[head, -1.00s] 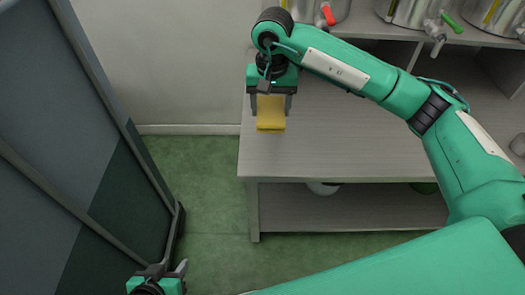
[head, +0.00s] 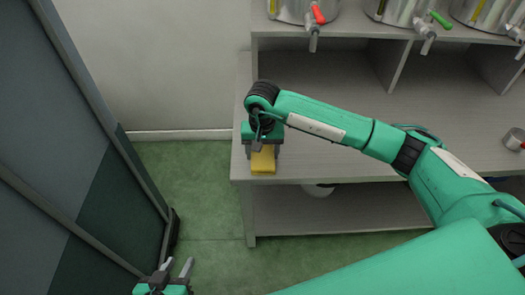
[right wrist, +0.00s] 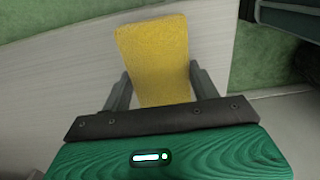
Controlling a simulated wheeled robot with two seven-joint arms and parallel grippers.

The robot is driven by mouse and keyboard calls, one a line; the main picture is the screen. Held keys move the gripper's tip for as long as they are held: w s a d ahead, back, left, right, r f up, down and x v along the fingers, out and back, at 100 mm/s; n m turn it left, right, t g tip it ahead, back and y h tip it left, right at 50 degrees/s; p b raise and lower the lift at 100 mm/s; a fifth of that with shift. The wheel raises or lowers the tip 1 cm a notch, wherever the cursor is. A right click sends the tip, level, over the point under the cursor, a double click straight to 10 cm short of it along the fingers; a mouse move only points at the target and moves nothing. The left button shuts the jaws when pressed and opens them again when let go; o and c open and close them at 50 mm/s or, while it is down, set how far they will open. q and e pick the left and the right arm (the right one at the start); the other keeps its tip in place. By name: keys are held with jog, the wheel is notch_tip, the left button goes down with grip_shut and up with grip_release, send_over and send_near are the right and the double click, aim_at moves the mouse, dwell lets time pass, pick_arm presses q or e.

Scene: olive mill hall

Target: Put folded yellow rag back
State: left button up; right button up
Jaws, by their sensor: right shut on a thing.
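The folded yellow rag (head: 263,165) is at the left front corner of the grey bench top (head: 330,165). My right gripper (head: 264,155) is shut on it, pointing down. In the right wrist view the rag (right wrist: 155,60) sticks out between the two dark fingers (right wrist: 158,92), with the bench surface behind it. I cannot tell whether the rag touches the bench. My left gripper (head: 177,265) is low at the left, away from the bench over the green floor, its two fingers apart and empty.
A raised shelf at the back bears several metal containers with taps, one with a red handle (head: 318,14), one green (head: 440,19). A small metal can (head: 514,138) stands at the right. A white item (head: 318,190) sits on the lower shelf. A dark panel (head: 85,150) stands left.

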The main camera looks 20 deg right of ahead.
jog(key=shift+f, duration=0.1)
jog(key=o, duration=0.6)
jog(key=shift+o, duration=1.4)
